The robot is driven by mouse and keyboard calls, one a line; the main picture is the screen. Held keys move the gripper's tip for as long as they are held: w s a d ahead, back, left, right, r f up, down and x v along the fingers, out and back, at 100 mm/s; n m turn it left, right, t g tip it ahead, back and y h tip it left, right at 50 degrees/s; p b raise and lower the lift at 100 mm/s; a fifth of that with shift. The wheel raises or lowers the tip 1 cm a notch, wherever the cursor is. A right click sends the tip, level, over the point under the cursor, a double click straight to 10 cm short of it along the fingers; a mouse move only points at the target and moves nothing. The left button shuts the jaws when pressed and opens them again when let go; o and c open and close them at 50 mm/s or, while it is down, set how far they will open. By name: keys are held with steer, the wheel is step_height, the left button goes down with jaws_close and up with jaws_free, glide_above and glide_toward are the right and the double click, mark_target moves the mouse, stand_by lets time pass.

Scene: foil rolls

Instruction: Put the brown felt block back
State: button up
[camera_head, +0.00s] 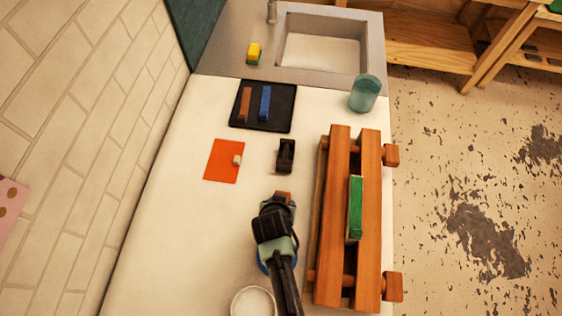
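A narrow brown block (245,104) lies on a black tray (255,123), to the left of a similar blue block (265,103). My gripper (280,203) is over the white counter, well short of the tray and left of the wooden rack. A small reddish-brown piece (283,196) shows at its far end. I cannot tell whether the fingers hold this piece or whether it is felt. My wrist hides the fingers, so their opening does not show.
The wooden rack (337,220) with a green block (355,208) fills the right side. A white bowl (254,303) and a glass (364,94) also stand here.

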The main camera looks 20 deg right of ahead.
steer(key=shift+f, duration=0.1)
steer(key=shift+f, duration=0.2)
steer(key=o, duration=1.2)
steer(key=shift+r, duration=0.1)
steer(key=shift+r, duration=0.1)
